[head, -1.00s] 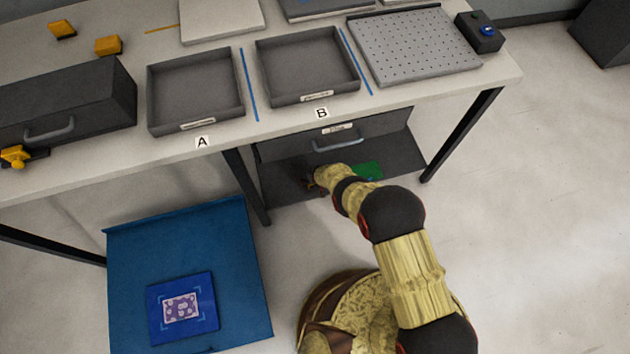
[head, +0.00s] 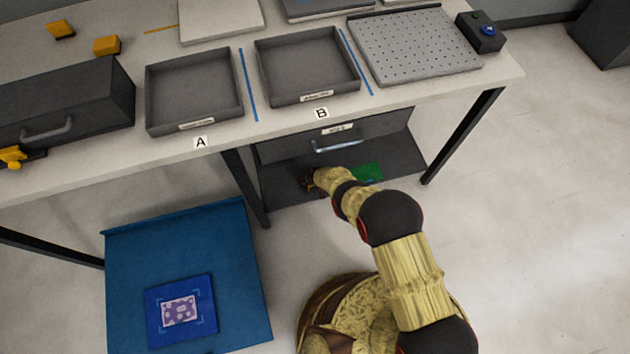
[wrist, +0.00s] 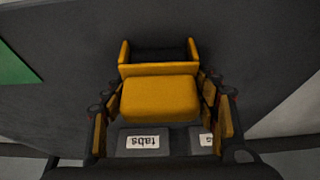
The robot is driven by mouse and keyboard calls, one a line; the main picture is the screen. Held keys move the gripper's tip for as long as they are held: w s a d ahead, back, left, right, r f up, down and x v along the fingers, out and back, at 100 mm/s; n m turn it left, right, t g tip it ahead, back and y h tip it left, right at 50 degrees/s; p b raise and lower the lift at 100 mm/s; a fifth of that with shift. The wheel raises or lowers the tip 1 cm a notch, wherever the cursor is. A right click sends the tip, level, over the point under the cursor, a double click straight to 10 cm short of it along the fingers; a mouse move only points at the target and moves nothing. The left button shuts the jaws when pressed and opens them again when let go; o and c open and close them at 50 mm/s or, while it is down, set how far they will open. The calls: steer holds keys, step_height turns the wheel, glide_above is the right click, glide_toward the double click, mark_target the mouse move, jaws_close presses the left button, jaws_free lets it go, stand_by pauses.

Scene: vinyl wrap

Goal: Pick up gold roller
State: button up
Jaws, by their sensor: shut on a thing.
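In the wrist view the gold roller (wrist: 160,98) has a yellow block-shaped body and a yellow fork at its far end with a dark part between the prongs. My gripper (wrist: 165,100) has its fingers on both sides of the yellow body and is shut on it. In the head view my gripper (head: 309,181) is low over the dark lower shelf (head: 400,165), under the drawer. The roller cannot be made out there. I cannot tell whether it touches the shelf.
The drawer (head: 380,134) and table edge are just above my arm. A green sheet (head: 368,172) lies on the shelf beside my gripper. Dark pieces with a "tabs" label (wrist: 142,142) sit near the fingers. Trays A (head: 195,90) and B (head: 307,65) stand on the table.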

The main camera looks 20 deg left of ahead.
steer(key=c, duration=0.5)
steer(key=shift+o, duration=0.2)
steer(key=shift+w+r+p, duration=0.1)
steer(key=shift+r+p, duration=0.2)
steer(key=shift+r, duration=0.3)
step_height(320, 180, up, 2)
steer(key=shift+r+p, duration=0.1)
steer(key=shift+p, duration=0.45)
steer(key=s+r+p, duration=0.2)
steer(key=r, duration=0.1)
steer(key=s+r+p, duration=0.2)
steer(key=s+r, duration=0.1)
steer(key=shift+a, duration=0.2)
steer(key=s+r+p, duration=0.1)
steer(key=s+r, duration=0.2)
steer(key=s, duration=0.6)
steer(key=shift+a+r, duration=0.25)
steer(key=shift+r, duration=0.05)
